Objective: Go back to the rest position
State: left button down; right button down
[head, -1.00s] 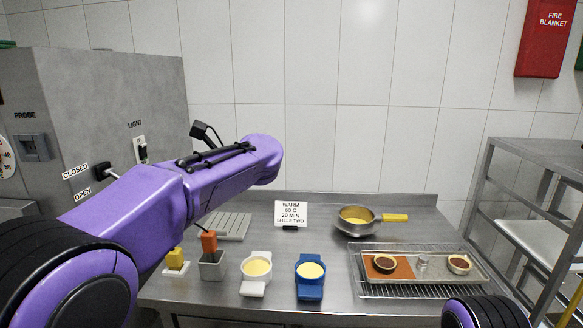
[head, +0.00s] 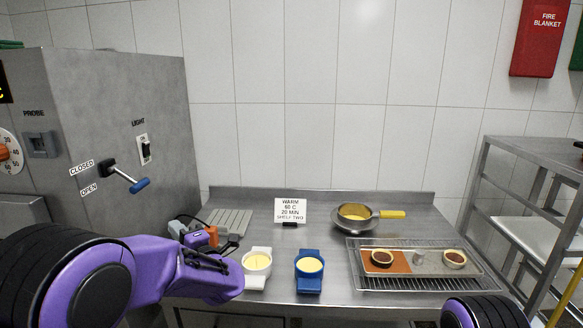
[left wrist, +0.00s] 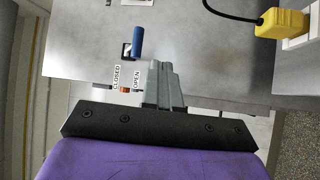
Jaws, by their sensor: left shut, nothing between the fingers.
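My left arm (head: 150,265) comes in low from the left in the head view and stays in front of the oven and table's left end. In the left wrist view my left gripper (left wrist: 160,68) is shut and empty, its grey fingers close together. Beyond the fingers, apparently apart from them, is the oven's blue-ended handle (left wrist: 138,42) beside the CLOSED and OPEN labels. The handle (head: 138,185) is clear of my arm in the head view. My right gripper is not in view; only part of my right arm (head: 484,312) shows at the bottom.
The oven (head: 120,100) stands close on the left. A yellow block with a cable (left wrist: 282,23) shows right of the gripper. A metal rack (head: 535,146) is at right.

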pick_arm(q)
jog(key=s+a+f+m+g+h, duration=0.1)
jog(key=s+f+m+h, duration=0.3)
jog(key=s+f+m, duration=0.7)
jog(key=s+f+m+g+h, duration=0.1)
jog(key=s+f+m+h, duration=0.3)
jog(key=f, duration=1.3)
jog(key=s+f+m+g+h, duration=0.1)
jog(key=s+f, duration=0.3)
jog(key=s, duration=0.5)
jog(key=s+a+f+m+g+h, duration=0.1)
jog(key=s+f+g, duration=0.3)
jog(key=s, duration=0.6)
jog(key=s+f+m+g+h, duration=0.1)
jog(key=s+f+g, duration=0.2)
jog(key=s, duration=0.7)
notch_tip(320, 180, down, 2)
jog(key=shift+a+f+m, duration=0.1)
jog(key=shift+a+m, duration=0.15)
jog(key=shift+m, duration=0.15)
jog(key=shift+s, duration=0.1)
